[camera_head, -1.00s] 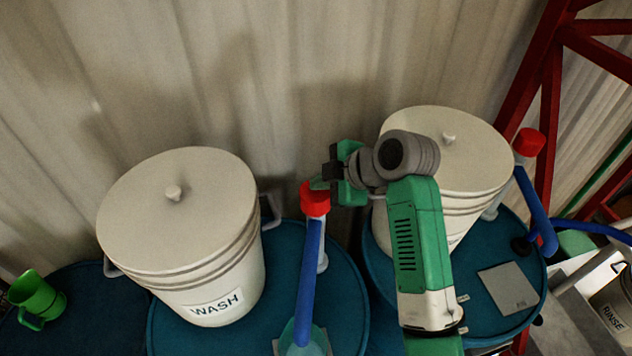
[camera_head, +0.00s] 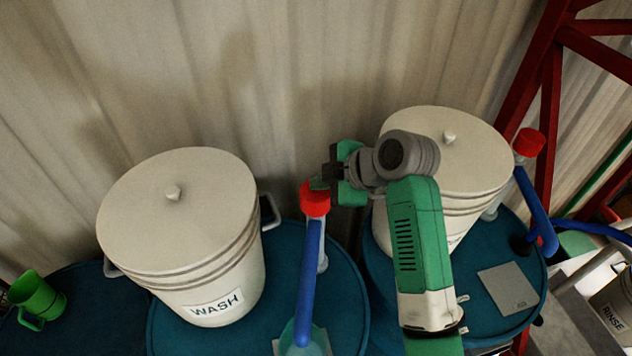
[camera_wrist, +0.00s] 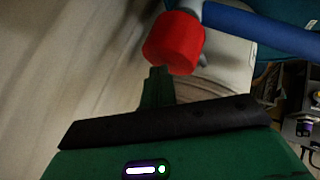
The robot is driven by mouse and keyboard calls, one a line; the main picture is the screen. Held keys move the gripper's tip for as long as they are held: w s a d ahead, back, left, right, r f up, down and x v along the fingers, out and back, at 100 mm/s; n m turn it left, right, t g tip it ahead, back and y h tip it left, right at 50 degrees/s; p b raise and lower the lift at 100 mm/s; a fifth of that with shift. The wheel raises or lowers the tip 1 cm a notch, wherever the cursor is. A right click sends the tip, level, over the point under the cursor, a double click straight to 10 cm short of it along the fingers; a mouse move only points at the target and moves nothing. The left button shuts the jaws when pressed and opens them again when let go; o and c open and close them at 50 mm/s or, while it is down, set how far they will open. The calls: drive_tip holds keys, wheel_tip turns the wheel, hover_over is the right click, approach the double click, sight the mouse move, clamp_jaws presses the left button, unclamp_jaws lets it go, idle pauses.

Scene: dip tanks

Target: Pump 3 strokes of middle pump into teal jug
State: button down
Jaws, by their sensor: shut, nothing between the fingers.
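The middle pump has a red cap (camera_head: 314,203) and a blue spout (camera_head: 309,280) that slopes toward the front. It stands on a dark teal drum, right of the WASH bucket. The pale teal jug (camera_head: 303,337) is under the spout's lower end, partly cut off by the bottom edge. My gripper (camera_head: 322,182) is shut and empty, with its fingertips at the top of the red cap. In the wrist view the red cap (camera_wrist: 173,43) is just beyond the green finger (camera_wrist: 157,86); whether they touch is unclear.
The white WASH bucket (camera_head: 180,225) with lid stands left of the pump. A second lidded bucket (camera_head: 470,150) is behind my arm, with another red-capped pump (camera_head: 529,143) beside it. A green jug (camera_head: 38,298) is at far left. A red frame (camera_head: 552,90) rises at right.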

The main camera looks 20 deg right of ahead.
sight(321, 193)
drive_tip(key=shift+f, duration=0.1)
drive_tip(key=shift+f+b, duration=0.4)
drive_tip(key=shift+f, duration=0.1)
drive_tip(key=shift+r, duration=0.1)
drive_tip(key=shift+r+p, duration=0.3)
drive_tip(key=shift+r, duration=0.1)
drive_tip(key=shift+r+p, duration=1.85)
drive_tip(key=shift+r, duration=1.3)
drive_tip(key=shift+f, duration=0.1)
